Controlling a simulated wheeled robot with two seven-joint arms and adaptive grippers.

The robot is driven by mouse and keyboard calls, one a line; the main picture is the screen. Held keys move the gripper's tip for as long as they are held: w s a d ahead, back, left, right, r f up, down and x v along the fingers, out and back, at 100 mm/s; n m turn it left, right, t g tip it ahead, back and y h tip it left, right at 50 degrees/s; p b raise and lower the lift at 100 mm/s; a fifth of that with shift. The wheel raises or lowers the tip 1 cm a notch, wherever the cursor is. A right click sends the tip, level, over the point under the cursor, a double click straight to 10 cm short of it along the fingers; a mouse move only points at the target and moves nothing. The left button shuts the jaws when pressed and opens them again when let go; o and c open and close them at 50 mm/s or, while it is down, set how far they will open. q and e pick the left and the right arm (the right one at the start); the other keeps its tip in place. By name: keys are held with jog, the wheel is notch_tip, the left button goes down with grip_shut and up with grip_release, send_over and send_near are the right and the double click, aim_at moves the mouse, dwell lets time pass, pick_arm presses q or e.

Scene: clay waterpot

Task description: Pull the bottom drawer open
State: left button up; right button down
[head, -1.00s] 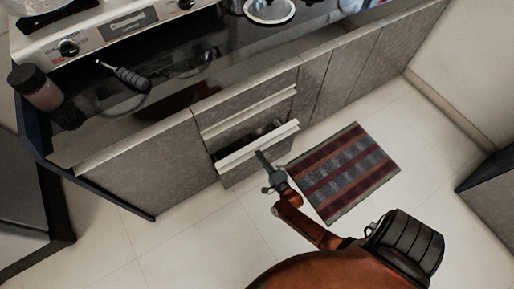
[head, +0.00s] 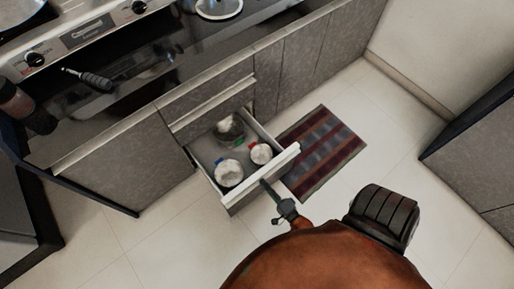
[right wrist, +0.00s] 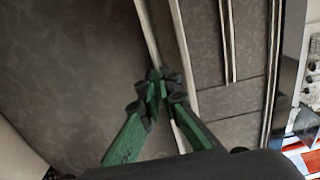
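The bottom drawer (head: 236,197) of the grey cabinet stands far out, below a closed upper drawer (head: 209,100). Its pale front rim runs diagonally in the head view. Several white-topped jars or containers (head: 229,173) stand inside it. My right gripper (head: 266,186) is at the middle of this rim, on the outer side. In the right wrist view, the green fingers of the right gripper (right wrist: 160,80) come together at a pale strip of the drawer front. They look closed on it, though the contact is small. My left gripper is not in view.
A striped rug (head: 325,153) lies on the tiled floor right of the drawer. The counter with the stove (head: 75,38) and a dark-handled utensil (head: 90,79) is above. Another dark cabinet (head: 478,160) stands at the right. Tiled floor is clear in front of the drawer.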

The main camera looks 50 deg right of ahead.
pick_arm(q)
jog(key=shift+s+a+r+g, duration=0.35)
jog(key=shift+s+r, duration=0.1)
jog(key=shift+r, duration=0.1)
pick_arm(e)
jog(key=v, duration=0.7)
jog(key=shift+a, duration=0.1)
jog(key=c, duration=2.2)
grip_release()
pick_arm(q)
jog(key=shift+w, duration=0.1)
pick_arm(e)
jog(key=shift+s, duration=0.1)
